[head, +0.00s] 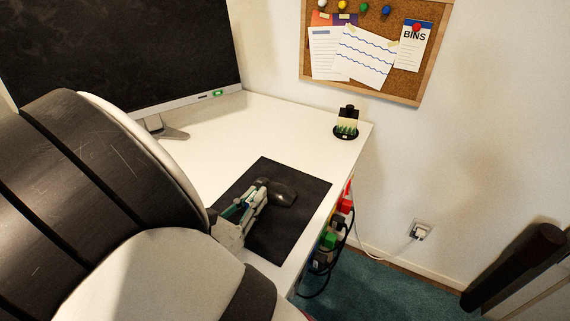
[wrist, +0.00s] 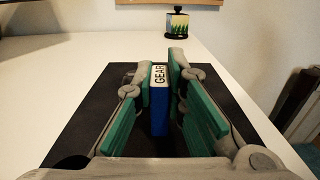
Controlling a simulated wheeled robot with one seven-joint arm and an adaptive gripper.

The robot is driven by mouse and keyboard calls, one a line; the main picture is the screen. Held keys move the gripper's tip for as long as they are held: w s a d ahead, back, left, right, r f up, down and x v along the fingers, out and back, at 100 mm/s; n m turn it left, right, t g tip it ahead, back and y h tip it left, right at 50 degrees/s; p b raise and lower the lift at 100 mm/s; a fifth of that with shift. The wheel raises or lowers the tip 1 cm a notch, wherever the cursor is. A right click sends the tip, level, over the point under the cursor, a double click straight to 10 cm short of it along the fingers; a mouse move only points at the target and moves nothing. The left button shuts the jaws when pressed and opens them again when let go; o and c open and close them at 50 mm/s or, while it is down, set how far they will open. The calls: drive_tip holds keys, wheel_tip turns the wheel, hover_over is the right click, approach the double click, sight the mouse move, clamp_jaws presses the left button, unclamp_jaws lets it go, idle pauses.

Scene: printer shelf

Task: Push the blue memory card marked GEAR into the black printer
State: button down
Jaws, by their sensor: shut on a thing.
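The blue memory card (wrist: 159,108) stands upright between the green finger pads of my gripper (wrist: 158,75) in the wrist view. Its white top label reads GEAR. In the head view, my gripper (head: 260,193) is over the black mat, and the card cannot be made out clearly there. The black printer is not seen in either view.
The black mat (head: 299,215) lies on the white desk (head: 277,125), with a dark mouse (head: 284,194) beside my fingers. A monitor (head: 120,50) stands at the back left. Cables hang at the desk's right edge.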

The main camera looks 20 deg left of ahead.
drive_tip(key=shift+f, duration=0.45)
drive_tip(key=shift+f, duration=0.1)
drive_tip(key=c, duration=1.6)
unclamp_jaws()
drive_tip(key=shift+c, duration=0.2)
